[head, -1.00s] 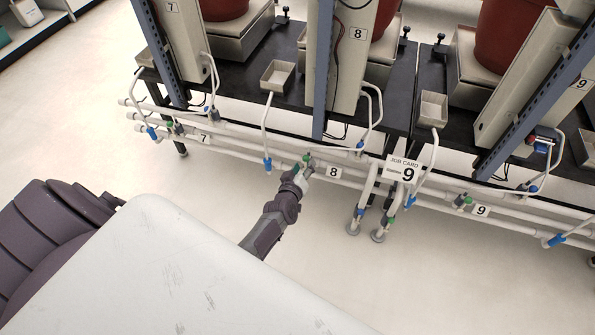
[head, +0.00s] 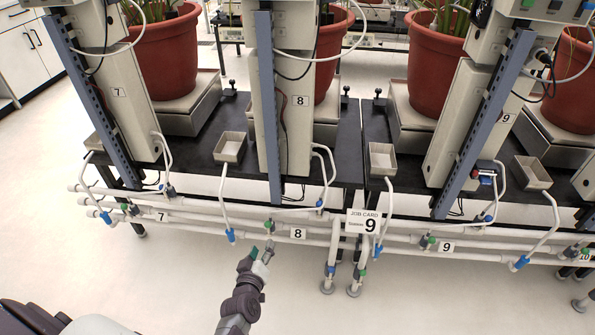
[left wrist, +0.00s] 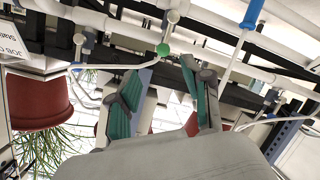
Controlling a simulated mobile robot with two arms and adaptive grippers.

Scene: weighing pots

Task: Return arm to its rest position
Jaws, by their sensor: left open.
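My left gripper (head: 262,250) is open and empty in the head view, just below and in front of the white pipes at station 8. Its forearm comes up from the bottom left. In the left wrist view its teal-padded fingers (left wrist: 160,78) stand apart with nothing between them. A green valve (head: 268,225) sits on the pipe just beyond the fingertips, with a small gap. A green valve also shows in the left wrist view (left wrist: 163,49), ahead of the fingers. My right gripper is not in view.
White pipes (head: 190,217) run along the front of the black bench (head: 200,151). Blue-tipped tubes (head: 230,235) hang nearby. Red pots (head: 167,60) stand behind. The floor (head: 150,275) before the pipes is clear.

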